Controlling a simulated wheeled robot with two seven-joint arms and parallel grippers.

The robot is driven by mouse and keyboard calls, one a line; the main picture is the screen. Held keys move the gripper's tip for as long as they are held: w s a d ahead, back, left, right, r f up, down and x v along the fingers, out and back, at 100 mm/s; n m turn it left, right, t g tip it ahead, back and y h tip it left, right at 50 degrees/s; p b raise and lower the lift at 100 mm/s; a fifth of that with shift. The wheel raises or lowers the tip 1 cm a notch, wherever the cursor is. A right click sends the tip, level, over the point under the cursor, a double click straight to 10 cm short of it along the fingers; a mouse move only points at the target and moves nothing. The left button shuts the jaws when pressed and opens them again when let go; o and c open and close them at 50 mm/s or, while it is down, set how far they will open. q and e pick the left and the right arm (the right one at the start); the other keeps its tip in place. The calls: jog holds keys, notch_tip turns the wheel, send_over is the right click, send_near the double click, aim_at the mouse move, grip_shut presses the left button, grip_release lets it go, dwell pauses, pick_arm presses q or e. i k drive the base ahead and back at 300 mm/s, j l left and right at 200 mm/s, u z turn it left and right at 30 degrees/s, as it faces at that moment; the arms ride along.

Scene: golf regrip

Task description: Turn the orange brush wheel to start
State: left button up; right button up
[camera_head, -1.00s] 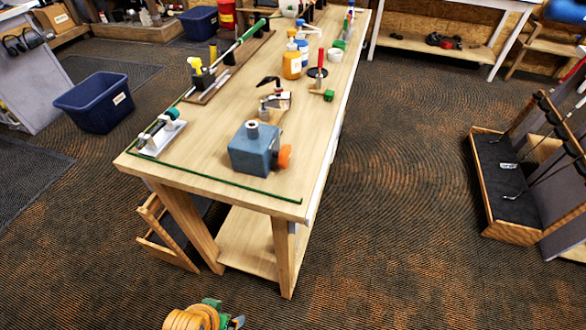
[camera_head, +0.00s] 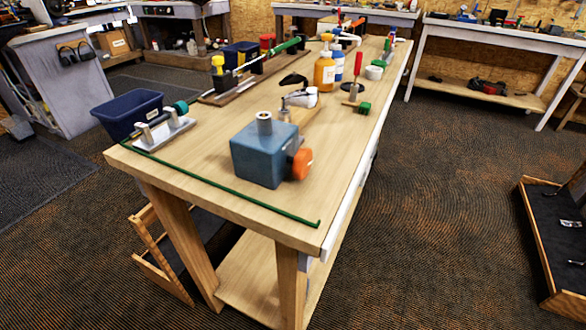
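The orange brush wheel (camera_head: 301,163) is on the right side of a blue-grey box-shaped machine (camera_head: 258,153) near the front of the wooden workbench (camera_head: 230,202). A short metal cylinder stands on top of the machine. The wheel faces right, towards the bench's right edge. Neither of my grippers shows in the current view, so nothing of mine touches the wheel here.
A metal fixture (camera_head: 163,132) stands at the bench's left edge. Floor (camera_head: 440,200) right of the bench is clear.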

aim_at(302, 163)
jog(key=i+l+u, duration=0.25)
jog(key=l+u, duration=0.25)
jog(key=i+l+u, duration=0.2)
jog(key=l+u, duration=1.2)
jog(key=l, duration=0.3)
jog(key=k+l+u, duration=0.15)
jog(key=l+u, duration=0.35)
jog(key=k+l+u, duration=0.2)
jog(key=l+u, duration=0.25)
jog(key=l, duration=0.15)
jog(key=k+l+u, duration=0.3)
jog(key=l+u, duration=0.2)
